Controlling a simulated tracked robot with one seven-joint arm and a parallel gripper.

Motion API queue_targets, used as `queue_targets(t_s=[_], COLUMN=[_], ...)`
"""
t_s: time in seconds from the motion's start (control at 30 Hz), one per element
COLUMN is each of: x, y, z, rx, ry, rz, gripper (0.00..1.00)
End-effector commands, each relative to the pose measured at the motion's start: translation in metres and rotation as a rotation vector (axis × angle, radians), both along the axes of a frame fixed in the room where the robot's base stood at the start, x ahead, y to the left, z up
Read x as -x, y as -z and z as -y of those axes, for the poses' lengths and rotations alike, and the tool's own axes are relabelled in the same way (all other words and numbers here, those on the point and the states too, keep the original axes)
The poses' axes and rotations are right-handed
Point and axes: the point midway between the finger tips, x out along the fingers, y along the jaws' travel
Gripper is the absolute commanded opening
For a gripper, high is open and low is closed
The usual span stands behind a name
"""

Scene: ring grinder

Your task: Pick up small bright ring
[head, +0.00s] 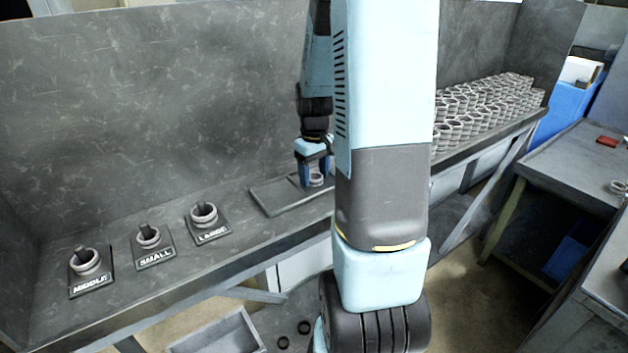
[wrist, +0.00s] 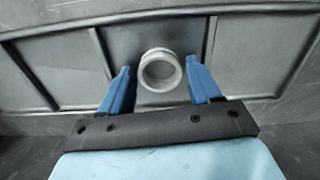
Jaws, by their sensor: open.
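A small bright ring (wrist: 160,71) lies on the grey tray, and in the wrist view it shows between and just beyond the tips of my two blue fingers. In the head view the ring (head: 316,178) is partly hidden by my gripper. My gripper (wrist: 160,88) is open and empty, with one finger to each side of the ring. Neither finger appears to touch it. In the head view my gripper (head: 312,172) is low over the tray, pointing down.
The divided tray (head: 275,200) lies on the dark workbench. Labelled stands MIDDLE (head: 88,270), SMALL (head: 152,245) and LARGE (head: 207,222) each hold a ring, to the left. Many rings (head: 480,105) are piled at the right. A back wall (head: 150,100) rises behind the bench.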

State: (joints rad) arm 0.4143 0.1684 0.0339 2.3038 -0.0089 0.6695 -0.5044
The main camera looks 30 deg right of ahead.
Motion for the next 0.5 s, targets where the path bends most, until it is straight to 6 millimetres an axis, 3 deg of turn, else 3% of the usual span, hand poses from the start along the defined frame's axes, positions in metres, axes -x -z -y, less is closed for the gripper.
queue_targets(t_s=[0.13,0.5], x=[-0.0001,-0.0002], y=[-0.0002,-0.0003], z=[-0.0001,-0.0004], rx=[0.000,0.000], ry=[-0.001,-0.001], rz=[0.000,0.000], gripper=[0.61,0.25])
